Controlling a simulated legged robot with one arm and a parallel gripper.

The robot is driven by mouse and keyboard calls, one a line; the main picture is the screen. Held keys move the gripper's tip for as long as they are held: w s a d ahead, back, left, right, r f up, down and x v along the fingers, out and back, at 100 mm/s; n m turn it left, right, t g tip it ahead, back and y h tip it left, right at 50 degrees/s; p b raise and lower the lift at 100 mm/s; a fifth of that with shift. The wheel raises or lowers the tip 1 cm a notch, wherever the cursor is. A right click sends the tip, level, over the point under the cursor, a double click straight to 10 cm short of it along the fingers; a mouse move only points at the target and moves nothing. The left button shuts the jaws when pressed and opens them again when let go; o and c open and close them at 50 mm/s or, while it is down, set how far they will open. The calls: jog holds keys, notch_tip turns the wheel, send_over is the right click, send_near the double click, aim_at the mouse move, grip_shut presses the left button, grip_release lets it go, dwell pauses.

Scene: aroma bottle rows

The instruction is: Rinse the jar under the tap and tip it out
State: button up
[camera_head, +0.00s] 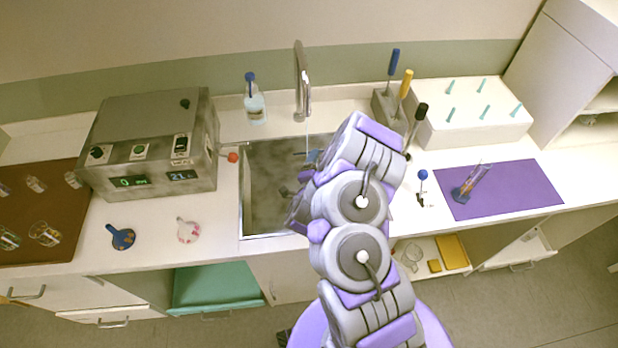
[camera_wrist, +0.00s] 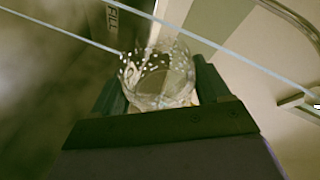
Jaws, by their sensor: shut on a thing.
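A clear glass jar (camera_wrist: 158,76) with white specks around its rim sits between the fingers of my gripper (camera_wrist: 160,90), which is shut on it. In the head view my arm leans over the sink (camera_head: 268,165) and mostly hides the gripper and jar. The tap (camera_head: 301,85) stands behind the sink, and a thin stream of water (camera_head: 307,128) falls from it. In the wrist view thin pale streaks cross in front of and beside the jar. Whether water enters the jar, I cannot tell.
A grey machine (camera_head: 150,150) with a red-tipped lever stands left of the sink. A brown mat (camera_head: 25,255) holds several glass jars. A bottle (camera_head: 254,100) stands behind, left of the tap. A grey block with coloured handles (camera_head: 388,104), a white rack (camera_head: 475,125) and a purple mat (camera_head: 520,190) are right.

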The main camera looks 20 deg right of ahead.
jog(key=shift+d+m+g+y+p, duration=0.3)
jog(key=shift+m+y+p, duration=0.15)
jog(key=shift+m, duration=0.15)
jog(key=shift+d+f+m+y+p, duration=0.2)
jog(key=shift+m+y+p, duration=0.05)
jog(key=shift+m+p, duration=0.15)
jog(key=shift+f, duration=0.1)
jog(key=shift+d+f+m+y, duration=0.1)
jog(key=shift+d+m+y, duration=0.2)
jog(key=shift+m+y, duration=0.1)
jog(key=d+f+m+y, duration=0.1)
jog(key=d+m+g+y+b, duration=0.1)
jog(key=shift+s+f+m+y, duration=0.15)
jog(key=shift+f+m+y, duration=0.25)
jog(key=shift+a, duration=0.15)
